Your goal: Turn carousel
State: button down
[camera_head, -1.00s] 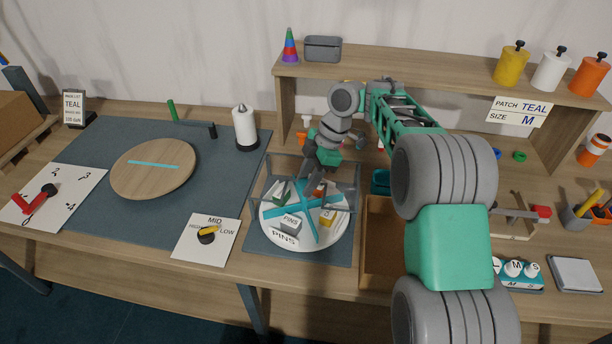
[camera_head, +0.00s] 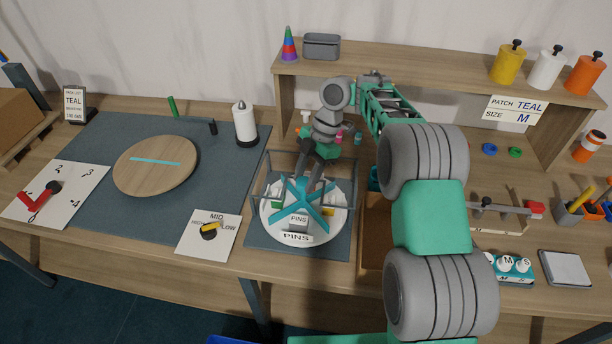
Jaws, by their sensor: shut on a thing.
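The carousel (camera_head: 270,228) is a white round disc with a teal cross (camera_head: 316,217) of dividers, inside a low grey frame on the dark mat. A grey bin (camera_head: 299,222) marked PINS sits in its front compartment, behind a PINS label (camera_head: 296,238) on the front edge. A green bin and a yellow bin (camera_head: 332,208) partly show at the sides. My gripper (camera_head: 303,185) reaches down from behind and is shut on the carousel's cross near its middle. The fingertips and the rear compartment are partly hidden by my gripper.
A wooden turntable (camera_head: 155,165) and a dial card (camera_head: 207,233) lie left of the carousel. A white roll (camera_head: 245,124) stands behind it. The wooden shelf (camera_head: 430,75) spans the back. A wooden bin (camera_head: 374,235) is close on the right, partly behind my arm.

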jog(key=shift+a, duration=0.1)
jog(key=c, duration=0.9)
grip_release()
jog(key=shift+r, duration=0.1)
jog(key=p+v, duration=0.6)
jog(key=v, duration=0.1)
jog(key=shift+r, duration=0.3)
jog(key=shift+w, duration=0.1)
